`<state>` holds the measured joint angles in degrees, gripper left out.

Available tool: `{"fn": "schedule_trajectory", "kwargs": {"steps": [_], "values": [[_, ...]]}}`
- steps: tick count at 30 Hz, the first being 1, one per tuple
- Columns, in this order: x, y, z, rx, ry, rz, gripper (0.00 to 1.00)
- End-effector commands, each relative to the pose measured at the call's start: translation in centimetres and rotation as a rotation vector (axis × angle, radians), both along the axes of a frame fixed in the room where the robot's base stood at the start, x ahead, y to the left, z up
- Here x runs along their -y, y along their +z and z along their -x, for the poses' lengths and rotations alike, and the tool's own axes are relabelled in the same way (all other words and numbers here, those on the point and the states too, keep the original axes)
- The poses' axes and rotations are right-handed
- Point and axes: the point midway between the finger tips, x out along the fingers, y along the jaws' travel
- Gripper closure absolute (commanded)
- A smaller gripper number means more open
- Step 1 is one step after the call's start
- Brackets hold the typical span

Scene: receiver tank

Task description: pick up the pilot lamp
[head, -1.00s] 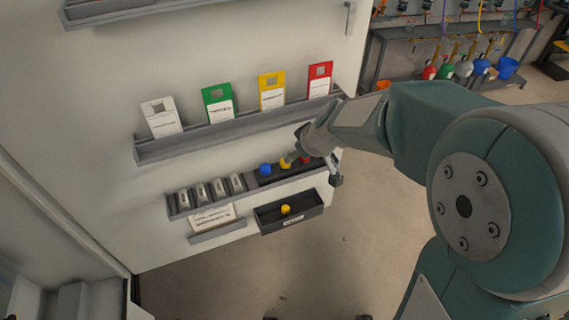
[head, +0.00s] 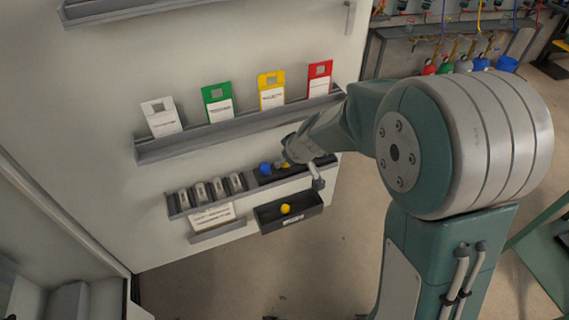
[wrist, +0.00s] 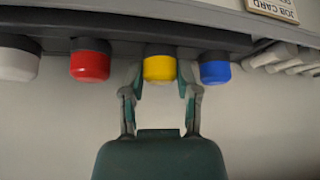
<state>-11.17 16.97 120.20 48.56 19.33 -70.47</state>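The frames do not show which coloured cap is the pilot lamp. In the wrist view a yellow-capped lamp (wrist: 159,64) stands between a red one (wrist: 90,62) and a blue one (wrist: 214,68), with a white one (wrist: 18,62) at the far left. My gripper (wrist: 160,80) is open and empty, its fingertips on either side of the yellow lamp, with narrow gaps. In the head view my gripper (head: 294,153) is over the dark rack (head: 264,180). The blue lamp (head: 266,168) shows, the yellow (head: 286,165) is partly covered, and the red is hidden.
A dark bin (head: 290,222) below holds a yellow ball-like piece (head: 285,209). Several grey pieces (head: 201,192) stand in the rack's left part, above a job card (head: 212,216). A ledge (head: 234,125) with coloured cards runs above.

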Motion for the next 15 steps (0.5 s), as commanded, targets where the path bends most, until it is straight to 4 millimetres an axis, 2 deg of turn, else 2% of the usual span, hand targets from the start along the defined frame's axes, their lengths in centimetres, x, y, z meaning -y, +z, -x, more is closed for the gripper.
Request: {"fn": "schedule_trajectory", "kwargs": {"steps": [11, 15], "values": [[0.01, 0.03, 0.03, -0.002, 0.000, 0.000, 0.92], [-0.02, 0.65, 0.00, 0.000, 0.002, -0.002, 0.92]]}}
